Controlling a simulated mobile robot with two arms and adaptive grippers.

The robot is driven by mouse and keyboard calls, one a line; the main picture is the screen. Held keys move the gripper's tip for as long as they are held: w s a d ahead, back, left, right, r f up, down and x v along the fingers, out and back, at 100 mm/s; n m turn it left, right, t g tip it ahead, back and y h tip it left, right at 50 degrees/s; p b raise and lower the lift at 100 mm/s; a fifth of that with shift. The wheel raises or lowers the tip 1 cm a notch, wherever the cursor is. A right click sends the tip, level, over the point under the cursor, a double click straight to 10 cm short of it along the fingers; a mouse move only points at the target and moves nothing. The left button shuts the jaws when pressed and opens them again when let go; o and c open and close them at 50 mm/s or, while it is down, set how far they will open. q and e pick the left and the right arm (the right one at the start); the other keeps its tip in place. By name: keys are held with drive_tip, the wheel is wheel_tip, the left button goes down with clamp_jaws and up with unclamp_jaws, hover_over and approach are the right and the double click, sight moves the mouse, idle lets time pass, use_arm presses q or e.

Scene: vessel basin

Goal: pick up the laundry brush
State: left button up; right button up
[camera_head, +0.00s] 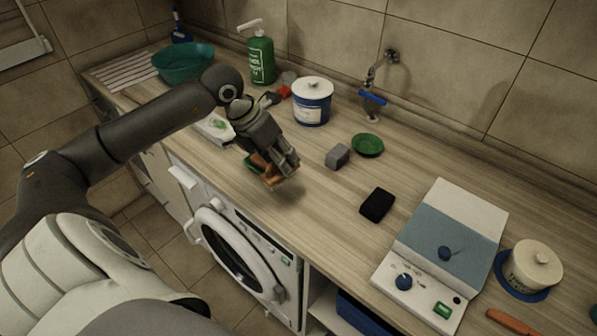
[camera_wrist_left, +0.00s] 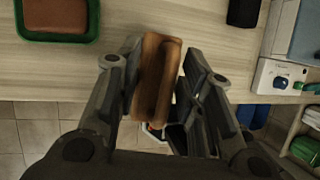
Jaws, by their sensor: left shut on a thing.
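The laundry brush, a brown wooden block, is between the fingers of my left gripper (camera_wrist_left: 156,85) in the left wrist view, where its long wooden body (camera_wrist_left: 151,92) shows lengthwise. In the head view my left gripper (camera_head: 277,172) points down near the counter's front edge, with the brush (camera_head: 272,181) partly hidden by the fingers. A shadow lies on the counter beside it, and it looks held a little above the surface. The brush's bristles cannot be made out. My right gripper is not in view.
A green dish with a brown bar (camera_wrist_left: 58,17) lies close by. On the wooden counter (camera_head: 325,215) stand a grey block (camera_head: 337,157), green bowl (camera_head: 367,146), black item (camera_head: 377,205), blue-white canister (camera_head: 312,103) and white-blue device (camera_head: 447,235). The washing machine (camera_head: 237,250) is below.

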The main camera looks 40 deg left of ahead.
sight(275, 169)
use_arm(q)
drive_tip(key=s+b, duration=0.1)
drive_tip(key=s+a+b, duration=0.1)
drive_tip(key=shift+s+a+r, duration=0.15)
drive_tip(key=shift+s+r, duration=0.25)
drive_tip(key=shift+s+a+r+b, duration=0.35)
drive_tip(key=shift+s+r+b, duration=0.1)
drive_tip(key=shift+s, duration=0.15)
drive_tip(key=shift+s+a+r+b, duration=0.3)
drive_tip(key=shift+s+r+b, duration=0.1)
drive_tip(key=shift+s, duration=0.2)
drive_tip(key=shift+s+a+r+b, duration=0.35)
drive_tip(key=shift+s+b, duration=0.1)
drive_tip(key=shift+s, duration=0.15)
